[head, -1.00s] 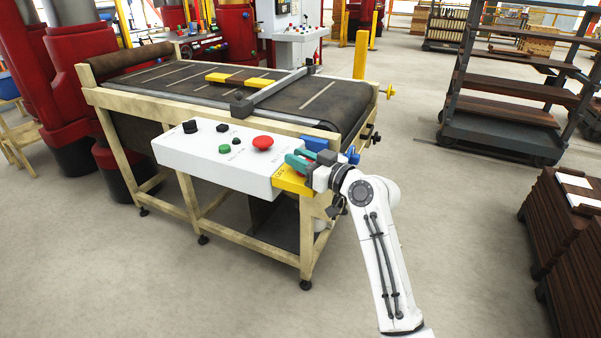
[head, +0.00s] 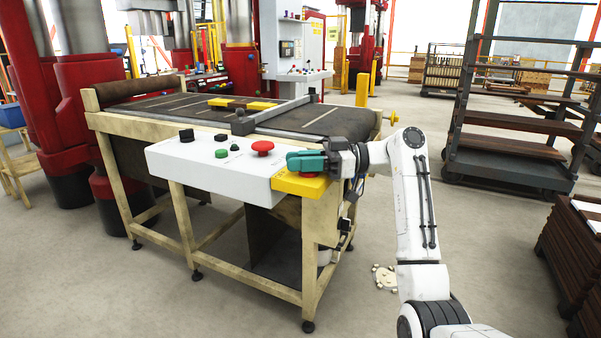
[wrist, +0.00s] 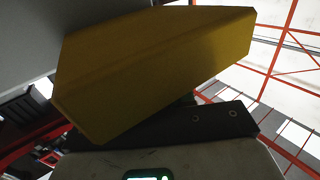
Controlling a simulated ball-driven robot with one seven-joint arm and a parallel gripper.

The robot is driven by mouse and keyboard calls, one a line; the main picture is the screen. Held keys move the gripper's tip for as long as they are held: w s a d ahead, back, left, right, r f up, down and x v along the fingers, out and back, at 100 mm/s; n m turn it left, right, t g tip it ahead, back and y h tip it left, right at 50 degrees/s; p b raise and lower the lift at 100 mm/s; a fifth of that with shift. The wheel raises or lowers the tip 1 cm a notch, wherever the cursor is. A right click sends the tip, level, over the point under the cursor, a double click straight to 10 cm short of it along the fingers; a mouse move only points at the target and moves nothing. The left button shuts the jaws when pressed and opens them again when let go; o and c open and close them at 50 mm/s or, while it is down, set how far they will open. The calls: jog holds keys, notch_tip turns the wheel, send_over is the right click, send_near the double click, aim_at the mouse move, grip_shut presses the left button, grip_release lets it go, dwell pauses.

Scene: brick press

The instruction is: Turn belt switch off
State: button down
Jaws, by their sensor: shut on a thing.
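The white control panel (head: 205,166) is fixed to the front of the conveyor table. A yellow box (head: 287,183) sits at its right end. My gripper (head: 296,161), with teal fingers, is right over this box, reaching in from the right. It is shut on a small part there, which looks like the belt switch. The fingers hide most of that part, and a bit of red (head: 309,174) shows just below them. Its turned position cannot be told. In the wrist view the yellow box (wrist: 155,65) fills the middle, very close, and the held part is not visible.
The panel also carries a black knob (head: 186,135), a green button (head: 221,153) and a red mushroom button (head: 262,147). A dark shelf rack (head: 510,155) and brown stacks (head: 575,260) stand to the right. Floor between is free.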

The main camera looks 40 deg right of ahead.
jog(key=shift+s+a+f+n+g+y+b, duration=0.1)
jog(key=shift+n+g+y+b, duration=0.5)
jog(key=shift+n+g+y, duration=0.75)
jog(key=shift+g+h, duration=0.25)
jog(key=shift+g, duration=0.2)
jog(key=c, duration=1)
grip_release()
jog(key=shift+c, duration=0.2)
jog(key=v, duration=1)
jog(key=shift+s+d, duration=0.2)
jog(key=shift+d, duration=0.15)
